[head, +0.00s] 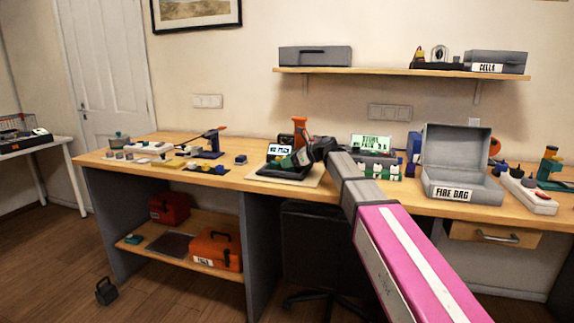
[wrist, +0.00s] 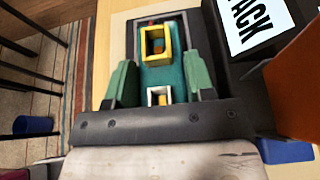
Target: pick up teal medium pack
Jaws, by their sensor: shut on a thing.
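The teal pack (wrist: 172,76) lies between my gripper's two green fingers in the wrist view. A yellow square connector (wrist: 157,44) sits at its far end and a small white one (wrist: 160,95) at its near end. My gripper (wrist: 161,82) is shut on the pack, one finger along each side. In the head view my gripper (head: 287,161) is low at the black stand on the bench. The pack is not clearly made out there, and I cannot tell whether it is clear of the surface beneath.
The "NO PACK" sign (head: 280,149) is close beside my gripper, with an orange upright tool (head: 299,128) behind. An open grey "FIRE BAG" case (head: 460,190) stands to the right. Small parts and a blue stand (head: 208,154) lie left. A shelf (head: 395,72) hangs above.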

